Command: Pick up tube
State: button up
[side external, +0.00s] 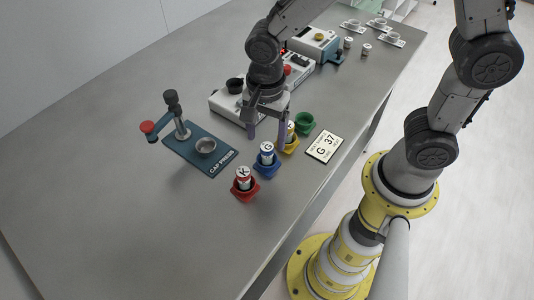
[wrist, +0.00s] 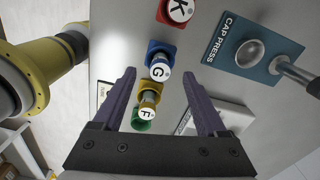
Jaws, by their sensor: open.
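Several capped tubes stand upright in coloured holders. The tube marked K (side external: 243,178) is in the red holder (side external: 244,194), and the tube marked G (side external: 266,152) is in the blue holder (side external: 267,170). A third tube (side external: 290,131) is in the yellow holder (side external: 292,146), partly behind a finger; its cap reads F in the wrist view (wrist: 147,112). My gripper (side external: 266,139) is open and empty, pointing down above the row. In the wrist view, the G tube (wrist: 160,71) shows between my fingertips (wrist: 159,74), with the F tube further down between the fingers.
A green holder (side external: 305,121) looks empty. A card (side external: 324,147) reading G 37 lies beside it. A blue cap press (side external: 185,147) with a metal cup stands left of the row. White devices (side external: 222,104) stand behind my gripper. The front left of the table is clear.

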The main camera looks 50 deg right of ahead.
aim_at(267, 147)
jog(key=shift+w+d+f, duration=0.1)
jog(key=shift+d+f, duration=0.05)
jog(key=shift+f, duration=1.25)
jog(key=shift+d+f, duration=0.1)
jog(key=shift+f, duration=1.25)
jog(key=shift+c, duration=0.2)
grip_shut()
